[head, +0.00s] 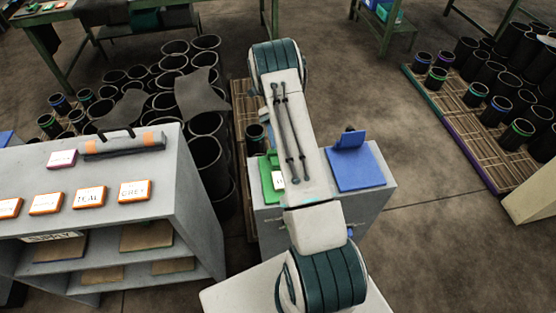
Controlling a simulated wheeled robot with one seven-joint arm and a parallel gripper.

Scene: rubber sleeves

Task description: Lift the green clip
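A green thing (268,180), apparently the green clip, lies on the left part of the top of a grey cabinet (265,221). A small white label shows at its right side. My arm crosses in front and hides its right part, so its full shape cannot be told. My gripper is not visible; only the upper links and joints of my arm show.
A blue clipboard-like thing (356,170) lies on the cabinet's right side. A grey shelf unit (190,190) with orange-framed labels stands left. Black rubber sleeves (207,160) crowd behind it. A pallet (455,115) of sleeves is at right. Floor between is clear.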

